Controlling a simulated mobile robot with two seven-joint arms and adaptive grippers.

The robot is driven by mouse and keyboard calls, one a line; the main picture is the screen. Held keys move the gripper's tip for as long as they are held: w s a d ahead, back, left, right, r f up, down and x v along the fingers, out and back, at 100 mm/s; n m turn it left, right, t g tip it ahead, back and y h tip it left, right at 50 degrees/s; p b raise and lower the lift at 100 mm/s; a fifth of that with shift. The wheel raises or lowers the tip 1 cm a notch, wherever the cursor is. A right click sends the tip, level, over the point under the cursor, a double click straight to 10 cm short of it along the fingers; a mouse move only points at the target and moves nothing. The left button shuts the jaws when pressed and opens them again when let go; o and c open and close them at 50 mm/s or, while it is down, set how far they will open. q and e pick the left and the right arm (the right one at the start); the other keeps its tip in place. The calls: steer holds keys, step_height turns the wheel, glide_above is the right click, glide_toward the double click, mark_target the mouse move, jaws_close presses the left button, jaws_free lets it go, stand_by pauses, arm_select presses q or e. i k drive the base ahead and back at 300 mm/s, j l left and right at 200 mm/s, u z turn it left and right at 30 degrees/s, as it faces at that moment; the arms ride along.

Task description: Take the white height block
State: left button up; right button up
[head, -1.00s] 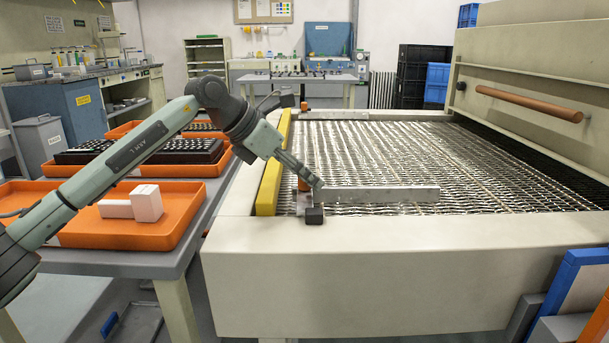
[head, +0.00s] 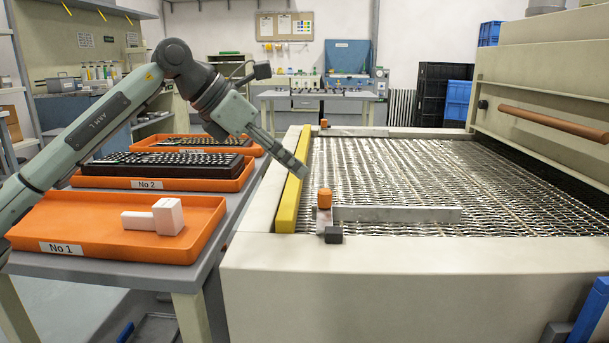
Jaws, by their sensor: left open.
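A white block shape (head: 167,216) sits in the orange tray labelled No 1 (head: 75,216) at the lower left. It has a taller upright part on the right and a low flat part on the left; I cannot tell whether these are one piece or two touching blocks. My left gripper (head: 302,172) is open, with its fingers pointing down and right beside the yellow bar (head: 290,203) on the machine's left edge. It is well to the right of the white shape and higher in the picture, with nothing visible in it. My right gripper is out of view.
A wire mesh bed (head: 400,180) fills the machine at right. A metal bar (head: 395,214) with an orange knob (head: 324,198) lies at its near left corner. Dark key trays sit in the orange tray No 2 (head: 90,182) behind. Free room surrounds the white shape in its tray.

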mark_target(166, 218)
steer(key=k+j, duration=0.3)
steer(key=k, duration=0.15)
steer(key=k+j, duration=0.3)
steer(key=k, duration=0.15)
steer(key=k+j, duration=0.3)
steer(key=k, duration=0.2)
